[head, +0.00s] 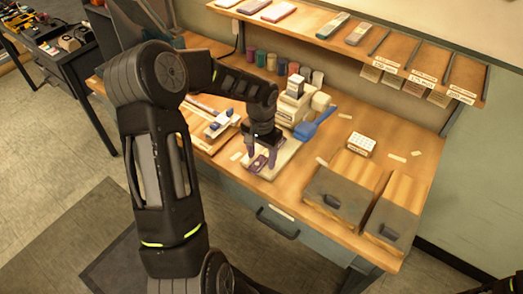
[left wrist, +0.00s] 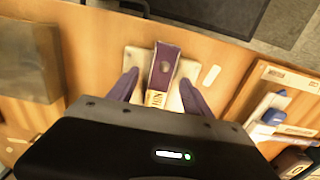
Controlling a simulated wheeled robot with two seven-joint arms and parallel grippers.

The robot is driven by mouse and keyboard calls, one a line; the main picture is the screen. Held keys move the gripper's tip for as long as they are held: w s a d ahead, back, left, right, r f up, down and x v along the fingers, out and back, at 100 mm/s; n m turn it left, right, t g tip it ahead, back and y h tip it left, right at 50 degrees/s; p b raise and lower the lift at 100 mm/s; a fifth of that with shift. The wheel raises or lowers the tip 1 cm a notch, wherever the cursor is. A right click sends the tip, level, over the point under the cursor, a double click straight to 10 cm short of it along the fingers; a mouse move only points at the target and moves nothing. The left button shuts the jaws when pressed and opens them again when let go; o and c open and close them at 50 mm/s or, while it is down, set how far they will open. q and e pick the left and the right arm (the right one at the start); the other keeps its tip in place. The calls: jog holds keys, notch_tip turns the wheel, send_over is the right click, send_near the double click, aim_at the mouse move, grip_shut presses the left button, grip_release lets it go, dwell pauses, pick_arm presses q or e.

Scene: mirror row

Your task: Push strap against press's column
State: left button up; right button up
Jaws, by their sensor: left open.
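The press (head: 293,103) stands on the workbench, with a pale body, a blue lever (head: 316,125) and a light base plate (head: 285,155). My left gripper (head: 261,157) is over the front of that plate, pointing down. In the left wrist view, my open left gripper (left wrist: 158,88) has one finger on each side of a purple strap (left wrist: 164,66). The strap has a round dark mark and a pale lettered end. It lies on the pale plate (left wrist: 184,72), with visible gaps to both fingers. The press's column is hidden in the left wrist view. My right gripper is out of view.
A board with blue-knobbed parts (head: 222,124) lies left of the plate. Coloured spools (head: 271,62) line the back, below a shelf (head: 330,41).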

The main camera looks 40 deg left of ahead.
pick_arm(q)
grip_shut()
dwell(0.6)
